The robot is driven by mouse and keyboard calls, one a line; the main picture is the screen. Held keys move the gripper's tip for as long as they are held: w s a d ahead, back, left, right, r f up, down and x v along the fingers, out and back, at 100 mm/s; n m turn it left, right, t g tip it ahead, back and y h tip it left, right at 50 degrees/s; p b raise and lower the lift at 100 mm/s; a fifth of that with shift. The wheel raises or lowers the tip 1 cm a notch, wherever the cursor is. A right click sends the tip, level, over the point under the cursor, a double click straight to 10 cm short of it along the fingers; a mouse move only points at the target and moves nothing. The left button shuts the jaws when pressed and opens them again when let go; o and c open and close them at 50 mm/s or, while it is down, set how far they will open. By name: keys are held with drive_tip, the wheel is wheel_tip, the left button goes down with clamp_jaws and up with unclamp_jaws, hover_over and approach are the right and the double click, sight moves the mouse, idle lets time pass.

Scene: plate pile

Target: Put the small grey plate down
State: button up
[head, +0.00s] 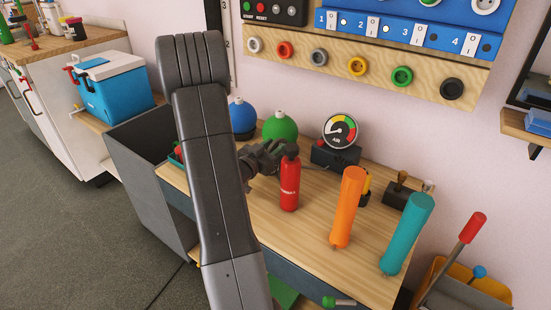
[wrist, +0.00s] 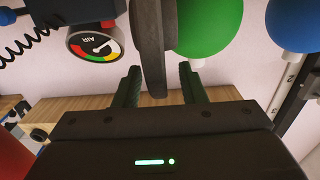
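The small grey plate (wrist: 152,45) shows nearly edge-on in the wrist view, as a thick dark grey slab between the two fingers of my gripper (wrist: 160,85). In the head view, my gripper (head: 268,155) is over the wooden table (head: 310,235), behind the red extinguisher-like bottle (head: 290,187). I cannot make out the plate there.
A green ball-shaped object (head: 280,128) and a blue one (head: 242,117) stand behind my gripper. An air gauge (head: 340,130) is to the right. Orange (head: 348,207) and teal (head: 407,233) cylinders stand further right. Bare wood lies in front of the red bottle.

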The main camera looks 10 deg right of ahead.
clamp_jaws()
idle(1.2)
drive_tip(key=shift+r, duration=0.15)
